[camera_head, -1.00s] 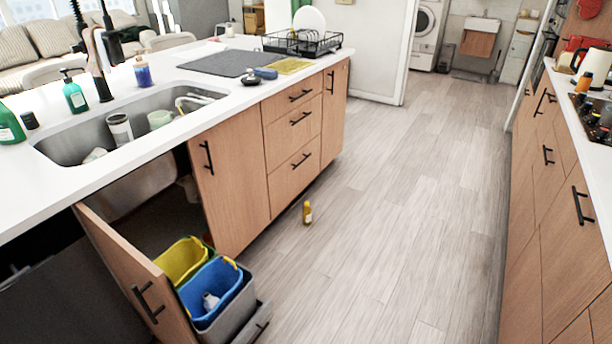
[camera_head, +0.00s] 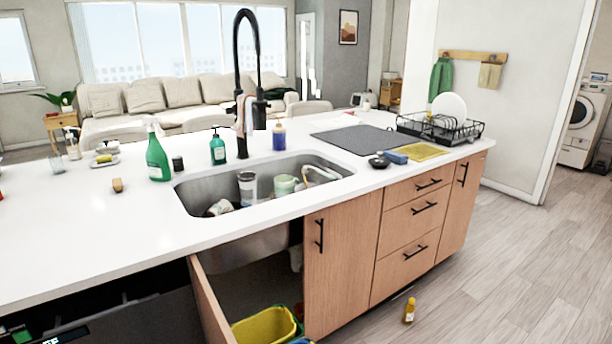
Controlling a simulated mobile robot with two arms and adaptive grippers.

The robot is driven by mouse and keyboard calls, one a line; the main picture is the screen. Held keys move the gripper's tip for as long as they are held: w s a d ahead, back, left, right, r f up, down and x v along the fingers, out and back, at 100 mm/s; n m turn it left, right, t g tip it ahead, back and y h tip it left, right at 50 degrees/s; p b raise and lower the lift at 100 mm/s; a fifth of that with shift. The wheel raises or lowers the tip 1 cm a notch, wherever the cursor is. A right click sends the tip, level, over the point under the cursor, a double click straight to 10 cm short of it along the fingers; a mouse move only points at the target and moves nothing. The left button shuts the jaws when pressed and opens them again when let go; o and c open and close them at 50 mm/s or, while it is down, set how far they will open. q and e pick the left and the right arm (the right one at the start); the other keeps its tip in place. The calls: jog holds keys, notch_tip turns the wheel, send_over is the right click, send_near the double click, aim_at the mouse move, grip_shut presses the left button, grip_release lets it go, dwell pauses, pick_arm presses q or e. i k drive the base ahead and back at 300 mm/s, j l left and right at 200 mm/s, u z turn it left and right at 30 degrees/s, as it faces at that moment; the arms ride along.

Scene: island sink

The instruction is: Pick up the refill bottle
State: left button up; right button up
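No bottle carries a label that I can read as refill. A small yellow bottle (camera_head: 409,310) stands upright on the floor in front of the drawers. On the counter by the sink are a green spray bottle (camera_head: 157,156), a green pump bottle (camera_head: 218,149) and a blue-and-clear bottle (camera_head: 279,137). A white pump bottle (camera_head: 72,143) stands at the far left of the counter. Neither of my grippers is in view.
The sink (camera_head: 255,191) holds several items below a tall black faucet (camera_head: 243,90). A cabinet door (camera_head: 208,302) stands open, with a yellow bin (camera_head: 265,328) below the sink. A dish rack (camera_head: 440,128) stands at the counter's far end. Floor at the right is clear.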

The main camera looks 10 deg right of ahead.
aim_at(409, 311)
jog(key=i+l+u, duration=0.25)
jog(key=l, duration=0.4)
jog(key=i+l+u, duration=0.15)
jog(key=l, duration=0.25)
jog(key=i+l+u, duration=0.3)
jog(key=l, duration=0.45)
jog(key=i+l+u, duration=0.1)
jog(key=l, duration=0.3)
jog(key=i, duration=0.1)
